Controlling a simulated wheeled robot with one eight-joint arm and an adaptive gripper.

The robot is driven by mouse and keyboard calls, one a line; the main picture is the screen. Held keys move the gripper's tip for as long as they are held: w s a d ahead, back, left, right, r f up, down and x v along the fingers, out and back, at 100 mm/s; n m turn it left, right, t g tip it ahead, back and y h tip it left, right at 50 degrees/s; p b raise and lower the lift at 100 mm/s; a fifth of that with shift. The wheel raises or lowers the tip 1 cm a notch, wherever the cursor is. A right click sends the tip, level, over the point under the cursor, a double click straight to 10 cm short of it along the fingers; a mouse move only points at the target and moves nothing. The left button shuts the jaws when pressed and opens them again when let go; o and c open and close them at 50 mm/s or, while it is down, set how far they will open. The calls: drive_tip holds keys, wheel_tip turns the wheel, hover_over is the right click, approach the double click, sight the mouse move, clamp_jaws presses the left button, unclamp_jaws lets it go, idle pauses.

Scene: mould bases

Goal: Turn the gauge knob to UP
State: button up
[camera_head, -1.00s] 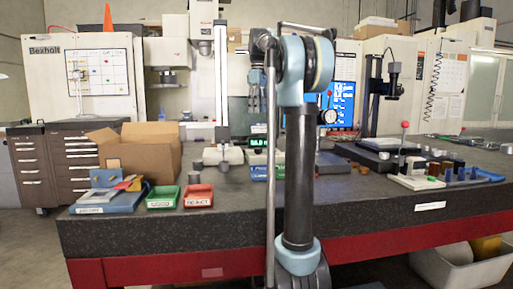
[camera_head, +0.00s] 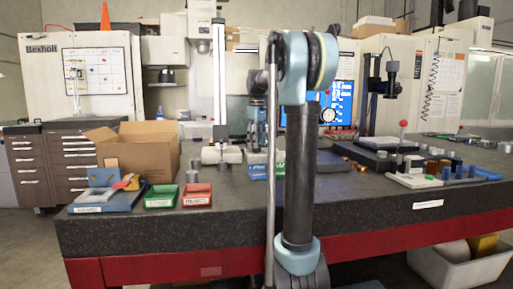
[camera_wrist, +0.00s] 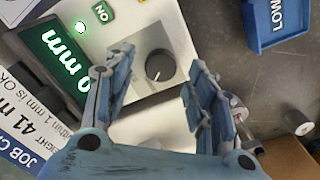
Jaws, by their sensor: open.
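The gauge knob (camera_wrist: 158,66) is a dark grey round knob with a short white mark, set on a pale box face in the wrist view. A lit green display (camera_wrist: 66,62) reading "0 mm", partly cut off, sits to its left. My gripper (camera_wrist: 161,60) is open, its two blue fingers on either side of the knob in the picture. I cannot tell whether they touch it. In the head view my gripper (camera_head: 256,128) hangs over the back of the bench beside my arm, and the gauge and knob are hidden there.
A blue bin marked LOW (camera_wrist: 277,22) lies right of the gauge. A job card (camera_wrist: 28,128) lies at left. In the head view a cardboard box (camera_head: 138,150), green tray (camera_head: 161,196) and red tray (camera_head: 197,195) stand left on the dark bench (camera_head: 330,218).

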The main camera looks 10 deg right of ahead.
drive_tip(key=shift+f, duration=0.9)
drive_tip(key=c, duration=1.1)
drive_tip(key=shift+o, duration=0.2)
